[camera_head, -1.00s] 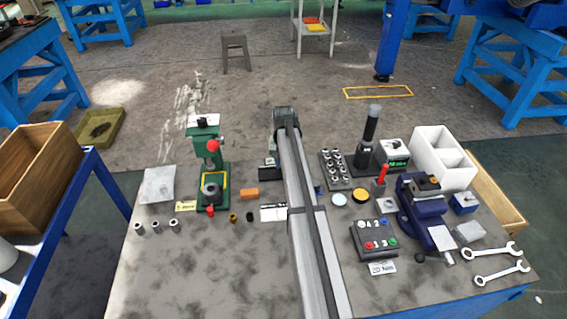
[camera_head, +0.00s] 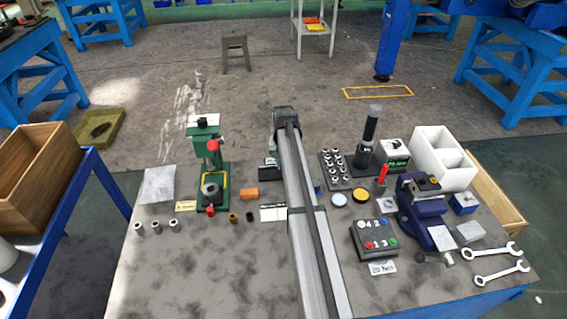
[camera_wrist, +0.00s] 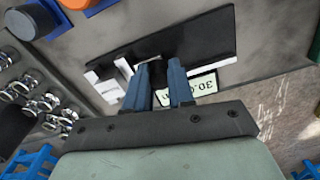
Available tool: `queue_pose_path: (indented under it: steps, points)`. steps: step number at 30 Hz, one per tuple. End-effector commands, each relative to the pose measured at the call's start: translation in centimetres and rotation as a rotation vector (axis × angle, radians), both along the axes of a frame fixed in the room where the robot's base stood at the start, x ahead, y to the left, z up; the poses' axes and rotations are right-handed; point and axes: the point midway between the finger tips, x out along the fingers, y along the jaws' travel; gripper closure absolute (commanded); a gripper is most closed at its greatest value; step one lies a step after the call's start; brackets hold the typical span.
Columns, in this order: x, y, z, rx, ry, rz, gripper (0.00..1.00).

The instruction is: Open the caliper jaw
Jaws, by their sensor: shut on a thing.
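The caliper (camera_wrist: 190,42) shows in the wrist view as a long dark bar with pale jaw pieces at its left end. A small display (camera_wrist: 203,86) reading about 30.0 sits beside it. My gripper (camera_wrist: 160,68) has its two blue fingers closed on a small dark block, the caliper's sliding part, at the bar's lower edge. The fingers partly hide the block and the pale pieces. In the head view only a dark end of the caliper (camera_head: 268,173) shows left of my arm. My arm hides the rest, and my fingers there.
A socket rack (camera_head: 335,170) and a button box (camera_head: 374,238) stand right of my arm, with a blue vise (camera_head: 424,205) farther right.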

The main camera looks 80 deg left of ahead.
Motion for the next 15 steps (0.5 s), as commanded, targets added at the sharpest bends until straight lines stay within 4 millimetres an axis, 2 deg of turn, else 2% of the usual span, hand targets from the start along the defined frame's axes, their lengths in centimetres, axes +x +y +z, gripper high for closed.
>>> queue_pose_path:
  steps: [7,15]
  points:
    - [-2.5,0.0,0.0,0.000,0.000,0.002,1.00]
    - [-2.6,0.0,0.0,0.001,0.000,0.000,1.00]
